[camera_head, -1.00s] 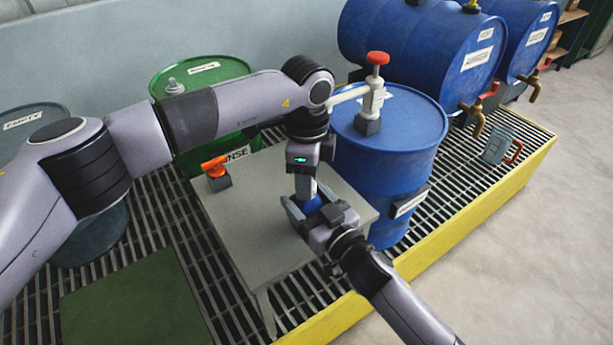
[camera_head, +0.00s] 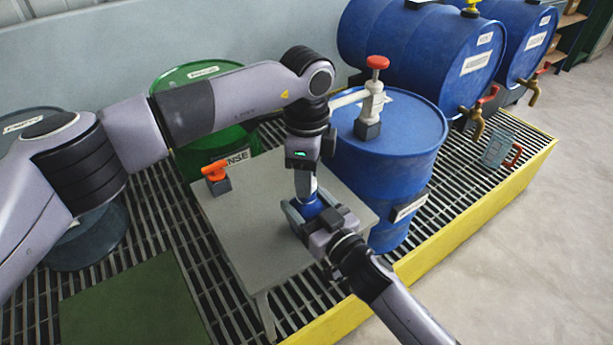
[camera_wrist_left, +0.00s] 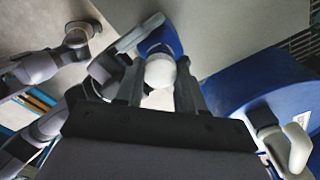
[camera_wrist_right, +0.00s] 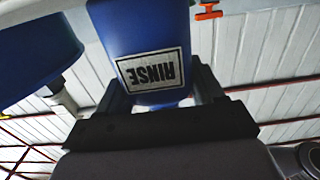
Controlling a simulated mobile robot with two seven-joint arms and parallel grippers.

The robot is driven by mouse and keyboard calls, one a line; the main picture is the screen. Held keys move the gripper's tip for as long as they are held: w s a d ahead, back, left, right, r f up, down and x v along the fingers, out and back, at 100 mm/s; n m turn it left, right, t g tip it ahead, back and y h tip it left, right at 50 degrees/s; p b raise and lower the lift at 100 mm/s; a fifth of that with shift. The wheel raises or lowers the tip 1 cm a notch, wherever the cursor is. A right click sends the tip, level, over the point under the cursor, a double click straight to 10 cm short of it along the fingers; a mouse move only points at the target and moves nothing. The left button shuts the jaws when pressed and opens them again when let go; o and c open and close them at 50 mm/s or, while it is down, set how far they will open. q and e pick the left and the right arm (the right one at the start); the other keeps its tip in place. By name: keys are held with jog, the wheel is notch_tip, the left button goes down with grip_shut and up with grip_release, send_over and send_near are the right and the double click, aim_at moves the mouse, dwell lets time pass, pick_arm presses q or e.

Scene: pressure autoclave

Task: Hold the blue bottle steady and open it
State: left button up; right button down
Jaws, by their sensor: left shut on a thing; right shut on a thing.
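The blue bottle (camera_head: 309,208) stands on the small grey table (camera_head: 262,240), mostly hidden by my grippers in the head view. My right gripper (camera_head: 312,212) is shut around its body from the near right side. The right wrist view shows the blue bottle (camera_wrist_right: 140,30) between the fingers, with a white RINSE label (camera_wrist_right: 153,71) that appears upside down. My left gripper (camera_head: 306,186) comes down from above and is shut on the bottle's white top (camera_wrist_left: 160,72), which shows between its fingers in the left wrist view. I cannot tell whether the top is loose.
An orange-handled item (camera_head: 215,175) stands on the table's far left. A blue drum (camera_head: 400,165) with a red-knobbed pump (camera_head: 371,105) stands close on the right. A green drum (camera_head: 180,78) is behind. Grating with a yellow edge (camera_head: 475,210) surrounds the table; a mug (camera_head: 496,150) sits at right.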

pick_arm(q)
jog(key=shift+r, duration=0.2)
jog(key=shift+r, duration=1.9)
pick_arm(e)
jog(key=shift+c, duration=0.3)
grip_release()
jog(key=shift+s, duration=0.1)
